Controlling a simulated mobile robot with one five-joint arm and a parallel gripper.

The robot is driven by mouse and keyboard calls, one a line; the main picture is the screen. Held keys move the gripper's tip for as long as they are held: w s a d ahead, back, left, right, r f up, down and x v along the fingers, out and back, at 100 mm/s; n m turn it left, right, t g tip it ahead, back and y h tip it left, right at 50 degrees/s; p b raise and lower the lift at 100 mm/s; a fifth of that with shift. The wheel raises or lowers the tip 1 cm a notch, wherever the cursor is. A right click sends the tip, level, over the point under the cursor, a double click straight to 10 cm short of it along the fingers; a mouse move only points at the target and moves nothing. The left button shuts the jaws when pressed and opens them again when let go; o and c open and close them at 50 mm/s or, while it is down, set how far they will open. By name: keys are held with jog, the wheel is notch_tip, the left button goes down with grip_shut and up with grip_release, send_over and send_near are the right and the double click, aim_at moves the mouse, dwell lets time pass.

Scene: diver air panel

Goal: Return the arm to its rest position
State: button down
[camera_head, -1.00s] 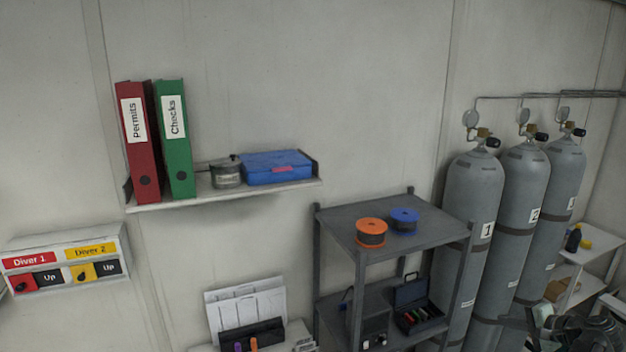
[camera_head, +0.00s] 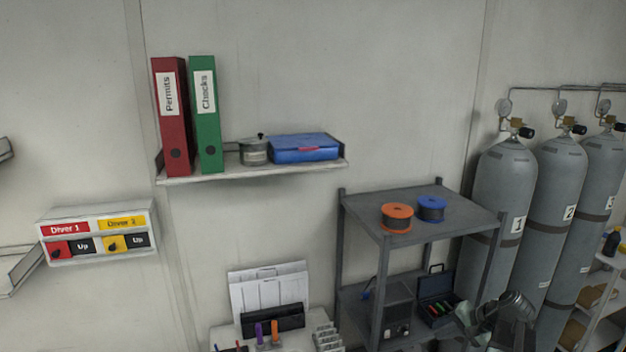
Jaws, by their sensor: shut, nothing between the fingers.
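My gripper (camera_head: 468,318) shows at the lower right, at the end of my dark arm. It is shut and holds nothing. It is in front of the grey metal rack and the gas cylinders in the picture, with its tip toward the left. The lower part of my arm is cut off by the bottom edge of the view.
A grey rack (camera_head: 364,219) carries an orange spool (camera_head: 396,217) and a blue spool (camera_head: 431,208). Tall cylinders (camera_head: 500,190) stand at right. A wall shelf (camera_head: 215,176) holds binders, a tin and a blue case. A Diver panel (camera_head: 98,232) is at left.

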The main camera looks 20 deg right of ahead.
jog(key=a+f+n+g+h+b, duration=0.1)
jog(key=a+f+n+g+b, duration=0.1)
jog(key=a, duration=1)
jog(key=w+a+f+n+g+h+b, duration=0.1)
jog(key=a+f+n+b, duration=0.3)
jog(key=a+f, duration=0.4)
jog(key=w+a+f+n+g+h+b, duration=0.1)
jog(key=a+f+n+g+b, duration=0.2)
jog(key=a, duration=1.5)
notch_tip(320, 180, down, 3)
jog(key=n, duration=0.2)
jog(key=shift+r+n+g+h, duration=0.15)
jog(key=shift+n+g+h, duration=0.15)
jog(key=shift+g, duration=0.1)
